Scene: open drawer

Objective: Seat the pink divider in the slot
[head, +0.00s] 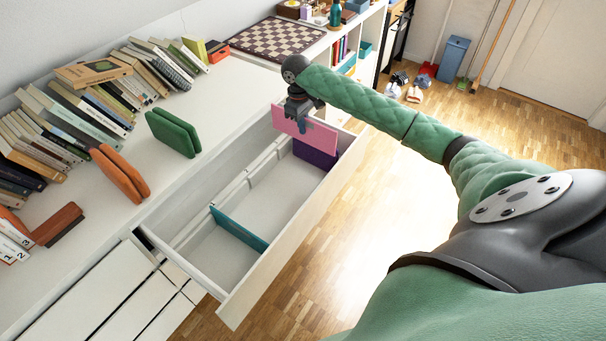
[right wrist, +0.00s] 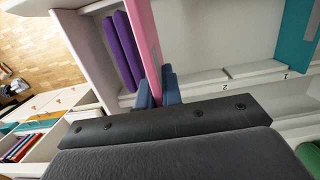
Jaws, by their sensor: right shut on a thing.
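The pink divider (head: 322,138) is at the far end of the open drawer (head: 290,243), its upper part standing above the drawer walls. My right gripper (head: 302,124) is shut on its top edge. In the right wrist view the blue fingers (right wrist: 159,92) pinch the pink divider (right wrist: 141,35). Slot labels "2" and "1" show on a rail (right wrist: 195,79) along the drawer side. Whether the divider's lower edge touches a slot is hidden. My left gripper is not in view.
A teal divider (head: 238,229) crosses the near part of the drawer. Green (head: 172,134) and orange (head: 120,173) pieces and books stand on the white top. The drawer's middle is empty.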

